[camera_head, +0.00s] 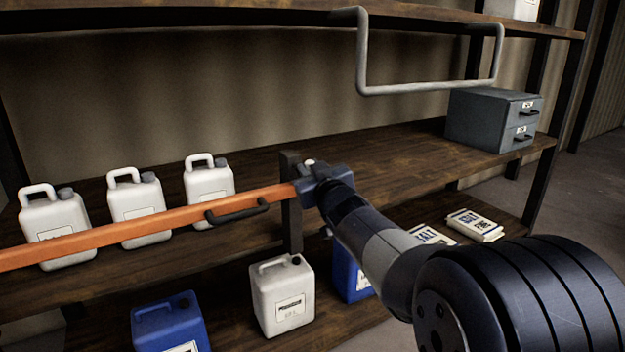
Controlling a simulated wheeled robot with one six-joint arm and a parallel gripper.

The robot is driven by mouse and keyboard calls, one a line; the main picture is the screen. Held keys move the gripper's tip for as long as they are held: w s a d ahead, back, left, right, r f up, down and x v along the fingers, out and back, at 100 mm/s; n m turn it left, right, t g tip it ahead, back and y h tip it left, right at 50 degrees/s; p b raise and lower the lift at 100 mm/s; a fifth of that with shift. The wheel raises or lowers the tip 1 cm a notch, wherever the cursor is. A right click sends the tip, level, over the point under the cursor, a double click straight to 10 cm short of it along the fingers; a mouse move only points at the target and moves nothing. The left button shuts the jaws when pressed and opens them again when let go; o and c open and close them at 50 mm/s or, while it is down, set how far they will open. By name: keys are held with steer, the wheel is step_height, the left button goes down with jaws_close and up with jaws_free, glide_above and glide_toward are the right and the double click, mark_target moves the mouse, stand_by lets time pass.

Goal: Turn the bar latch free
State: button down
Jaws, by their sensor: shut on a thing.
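The bar latch is a long orange bar (140,226) that runs level across the front of the middle shelf, from the left edge to a dark upright post (291,215). A black handle (237,211) is fixed to the bar near its right end. My gripper (312,180) is at the bar's right end, beside the top of the post, and is shut. A small pale piece (309,162) shows just above it. My gripper's own body hides its fingertips and what lies between them.
White jugs (137,209) stand behind the bar. A white jug (283,296) and blue jugs (168,322) stand below. The middle shelf (400,155) is bare between my gripper and the box.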

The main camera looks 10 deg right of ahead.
steer(key=n+b, duration=0.3)
steer(key=n, duration=0.1)
steer(key=shift+s+a+f+t+b, duration=0.1)
steer(key=shift+a+f+t+b, duration=0.2)
steer(key=shift+f+b, duration=0.1)
steer(key=shift+s+a+f+n+y+b, duration=0.2)
steer(key=shift+n+y+b, duration=0.7)
steer(key=shift+n, duration=1.35)
steer(key=shift+w+a+f+n+y+b, duration=0.15)
steer(key=shift+f+n+y+b, duration=0.25)
steer(key=shift+n+b, duration=1.35)
steer(key=shift+s+a+f+n+y+b, duration=0.15)
steer(key=shift+n+y+b, duration=0.5)
steer(key=shift+n, duration=2.05)
steer(key=c, duration=1.3)
jaws_free()
steer(key=shift+c, duration=0.2)
steer(key=p+v, duration=0.1)
steer(key=v, duration=0.9)
steer(key=shift+s+f, duration=0.15)
steer(key=shift+s, duration=0.15)
